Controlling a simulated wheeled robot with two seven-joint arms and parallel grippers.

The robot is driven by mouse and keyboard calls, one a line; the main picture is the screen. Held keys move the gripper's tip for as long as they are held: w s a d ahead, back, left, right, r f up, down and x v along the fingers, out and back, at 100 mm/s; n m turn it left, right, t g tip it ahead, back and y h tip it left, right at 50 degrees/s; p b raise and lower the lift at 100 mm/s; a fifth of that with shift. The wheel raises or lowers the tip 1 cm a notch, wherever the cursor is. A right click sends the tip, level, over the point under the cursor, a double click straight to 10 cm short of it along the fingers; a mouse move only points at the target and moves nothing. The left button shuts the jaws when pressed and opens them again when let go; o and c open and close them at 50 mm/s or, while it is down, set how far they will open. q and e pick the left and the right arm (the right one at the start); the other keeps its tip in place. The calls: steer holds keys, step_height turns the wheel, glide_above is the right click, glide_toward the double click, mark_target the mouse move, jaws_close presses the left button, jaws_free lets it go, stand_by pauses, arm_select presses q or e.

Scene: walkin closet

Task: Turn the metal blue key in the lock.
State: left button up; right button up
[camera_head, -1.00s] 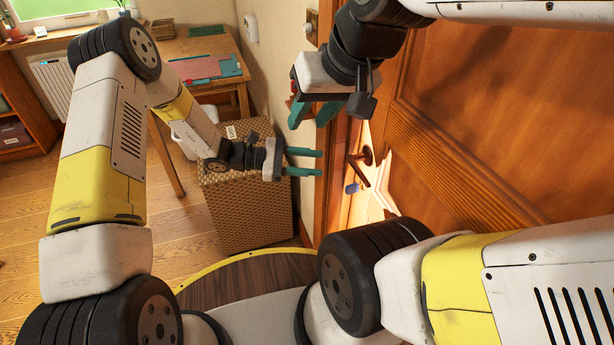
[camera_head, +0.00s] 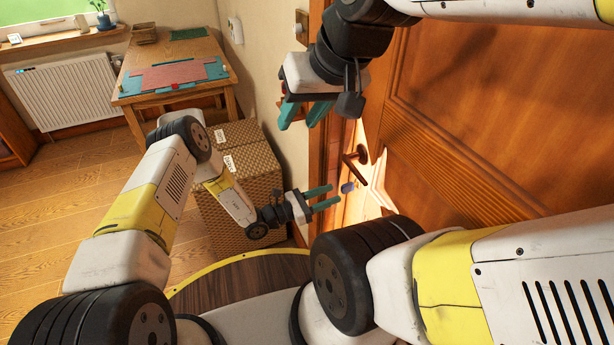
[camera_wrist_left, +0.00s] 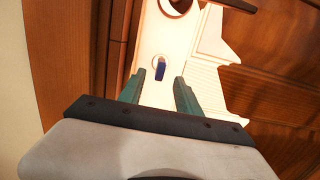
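The blue key (camera_head: 347,187) sits in the lock on the pale, brightly lit lock plate of the wooden door, below the handle. In the left wrist view the key (camera_wrist_left: 160,71) shows upright in the round lock opening. My left gripper (camera_head: 334,194) is open and empty, its green fingertips close to the key in the head view. In the left wrist view the key lies just beyond and between the two open fingers (camera_wrist_left: 159,79). I cannot tell any contact. My right gripper (camera_head: 299,124) is open and empty, higher up near the door frame.
The dark door handle (camera_head: 358,157) is just above the key. A wooden table (camera_head: 178,84) with coloured mats is further back. The wooden floor at left is clear.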

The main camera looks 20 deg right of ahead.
mark_target(347, 192)
arm_select(q)
steer(key=shift+w+d+r, duration=0.15)
steer(key=shift+d+r, duration=0.05)
steer(key=shift+d, duration=1.5)
steer(key=shift+w+d+r, duration=0.1)
steer(key=shift+d+r, duration=0.05)
steer(key=shift+d, duration=1.55)
jaws_close()
